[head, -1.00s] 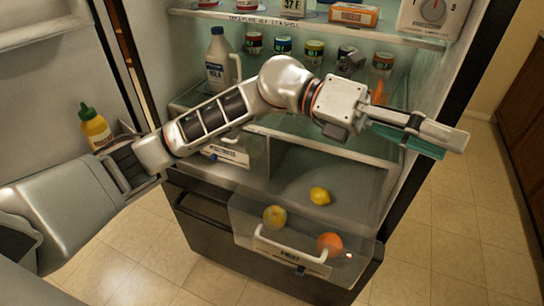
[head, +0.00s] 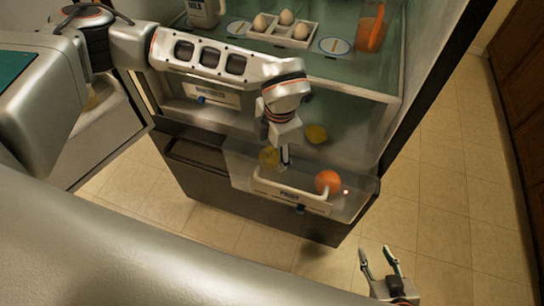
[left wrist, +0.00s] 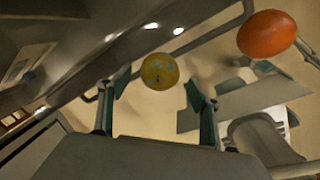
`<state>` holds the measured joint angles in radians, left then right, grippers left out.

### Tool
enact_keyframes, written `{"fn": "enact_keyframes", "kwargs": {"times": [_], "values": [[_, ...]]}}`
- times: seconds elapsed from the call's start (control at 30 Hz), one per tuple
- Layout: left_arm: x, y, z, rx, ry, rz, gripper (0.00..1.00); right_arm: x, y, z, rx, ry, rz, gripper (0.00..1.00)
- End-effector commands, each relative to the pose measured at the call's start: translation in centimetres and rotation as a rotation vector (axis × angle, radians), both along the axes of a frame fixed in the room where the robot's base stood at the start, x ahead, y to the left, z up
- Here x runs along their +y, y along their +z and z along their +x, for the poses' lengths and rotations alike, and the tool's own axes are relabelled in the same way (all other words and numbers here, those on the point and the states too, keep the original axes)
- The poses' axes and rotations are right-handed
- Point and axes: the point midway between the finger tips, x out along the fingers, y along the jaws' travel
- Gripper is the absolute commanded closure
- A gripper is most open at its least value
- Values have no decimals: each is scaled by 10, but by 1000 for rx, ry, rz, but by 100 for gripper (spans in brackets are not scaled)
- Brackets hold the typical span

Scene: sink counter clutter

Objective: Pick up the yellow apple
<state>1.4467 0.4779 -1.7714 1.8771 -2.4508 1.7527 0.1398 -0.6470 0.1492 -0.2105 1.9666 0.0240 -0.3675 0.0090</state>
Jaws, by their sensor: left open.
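The yellow apple (head: 269,157) lies in the open clear fruit drawer (head: 245,180) at the bottom of the fridge, on its left side. My left gripper (head: 285,156) points down into the drawer just right of the apple in the head view, and its fingers are seen edge-on. In the left wrist view the apple (left wrist: 160,70) appears between the two spread fingertips, with no finger visibly touching it. My left gripper is open and empty. My right gripper (head: 380,262) is open and empty, low at the right, outside the drawer.
Above are a glass shelf with an egg tray (head: 283,30) and an orange pitcher (head: 371,28).

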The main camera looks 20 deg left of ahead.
Motion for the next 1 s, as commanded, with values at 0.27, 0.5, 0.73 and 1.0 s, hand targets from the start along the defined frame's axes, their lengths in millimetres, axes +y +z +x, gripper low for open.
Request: {"fn": "enact_keyframes", "kwargs": {"times": [0.27,0.5,0.73,1.0], "values": [[2,-37,8,4,-2,-1,37,6,0,-1,3,-5,13,60],[3,-50,11,1,-3,-2,37,5,-3,-2,8,-6,11,60],[3,-49,11,1,-3,-2,57,4,-4,-3,11,-5,9,60],[3,-49,11,1,-3,-3,82,3,-4,-3,10,-4,7,60]]}}
